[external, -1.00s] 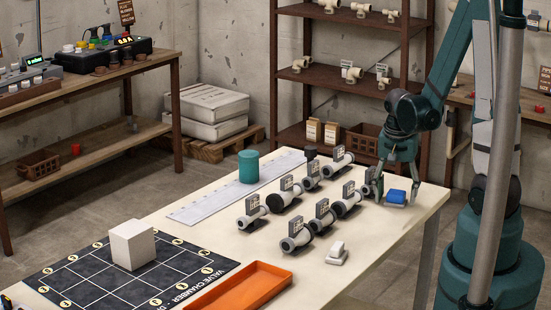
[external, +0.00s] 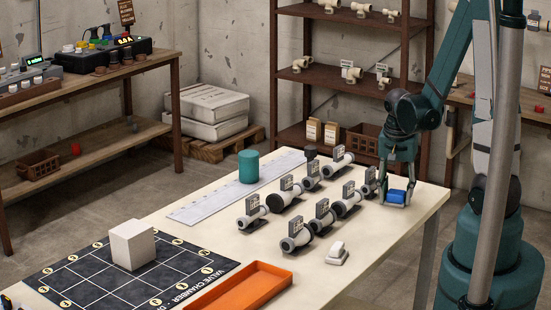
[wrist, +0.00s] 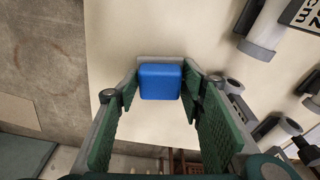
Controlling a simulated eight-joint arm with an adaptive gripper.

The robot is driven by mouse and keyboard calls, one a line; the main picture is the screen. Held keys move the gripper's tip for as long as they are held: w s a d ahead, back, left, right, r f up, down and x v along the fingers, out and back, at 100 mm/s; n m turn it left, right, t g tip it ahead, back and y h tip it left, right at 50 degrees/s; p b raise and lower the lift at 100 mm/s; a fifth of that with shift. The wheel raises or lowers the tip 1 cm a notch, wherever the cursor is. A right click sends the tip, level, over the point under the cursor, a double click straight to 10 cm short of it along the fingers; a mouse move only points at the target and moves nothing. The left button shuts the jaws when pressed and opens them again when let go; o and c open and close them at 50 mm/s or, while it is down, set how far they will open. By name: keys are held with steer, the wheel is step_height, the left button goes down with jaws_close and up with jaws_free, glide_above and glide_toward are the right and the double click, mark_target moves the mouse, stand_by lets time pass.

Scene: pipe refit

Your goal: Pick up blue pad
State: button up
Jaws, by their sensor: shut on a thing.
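The blue pad (external: 397,197) is a small rounded block on a pale base near the far right corner of the table. My gripper (external: 396,198) is over it with its fingers down at either side. In the wrist view the pad (wrist: 160,81) lies between the two green-padded fingers (wrist: 161,88), which are shut on it. The pad sits low at the table surface; I cannot tell whether it is clear of it.
Several grey and white pipe pieces with labels (external: 322,216) stand left of my gripper. An orange tray (external: 240,291), a white block (external: 133,245), a dark grid mat (external: 95,285) and a teal cylinder (external: 248,167) are farther left.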

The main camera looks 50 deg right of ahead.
mark_target(397, 192)
steer(key=shift+r, duration=0.2)
steer(key=shift+r+p, duration=1.5)
steer(key=shift+r, duration=3.25)
